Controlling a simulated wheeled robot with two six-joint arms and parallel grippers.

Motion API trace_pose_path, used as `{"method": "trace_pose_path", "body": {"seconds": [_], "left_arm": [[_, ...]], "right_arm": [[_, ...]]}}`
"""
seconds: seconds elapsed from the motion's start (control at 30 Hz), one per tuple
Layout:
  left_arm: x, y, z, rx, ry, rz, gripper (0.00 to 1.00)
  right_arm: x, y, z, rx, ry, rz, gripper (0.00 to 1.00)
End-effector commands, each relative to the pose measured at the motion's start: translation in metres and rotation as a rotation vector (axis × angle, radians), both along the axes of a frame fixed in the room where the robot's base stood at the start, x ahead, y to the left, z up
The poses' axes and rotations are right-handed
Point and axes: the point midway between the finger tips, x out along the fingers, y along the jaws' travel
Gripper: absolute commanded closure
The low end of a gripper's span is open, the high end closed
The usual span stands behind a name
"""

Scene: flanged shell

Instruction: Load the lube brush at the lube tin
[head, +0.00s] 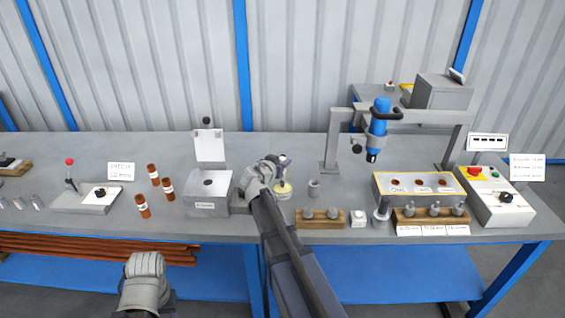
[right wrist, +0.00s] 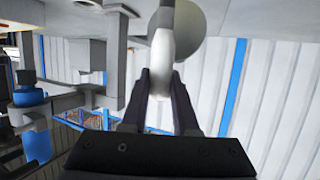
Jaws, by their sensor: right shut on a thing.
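The lube tin (head: 283,194), a small pale round pot with a yellow top, stands on the bench near the middle. My right gripper (head: 285,163) is just above and beside it in the head view. In the right wrist view the dark fingers (right wrist: 163,85) are shut on a pale, slim piece, which I take as the lube brush (right wrist: 162,48). A round grey shape shows behind its upper end. Whether the brush touches the tin is hidden. My left gripper (head: 146,268) is low at the front left; its fingers cannot be made out.
A grey box with a raised lid (head: 208,190) stands left of the tin, with red-brown tubes (head: 154,175) beyond. A small grey cylinder (head: 314,187) and a wooden block with pegs (head: 320,218) are close on the right. A blue tool (head: 379,118) hangs from a grey frame.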

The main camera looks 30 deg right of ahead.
Motion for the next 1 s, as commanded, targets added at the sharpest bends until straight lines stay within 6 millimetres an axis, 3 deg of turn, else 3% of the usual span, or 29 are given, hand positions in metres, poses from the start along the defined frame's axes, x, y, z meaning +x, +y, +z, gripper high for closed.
{"method": "trace_pose_path", "body": {"seconds": [1.0], "left_arm": [[0.000, 0.000, -0.010, 0.000, 0.000, 0.000, 0.50]], "right_arm": [[0.000, 0.000, -0.010, 0.000, 0.000, 0.000, 1.00]]}}
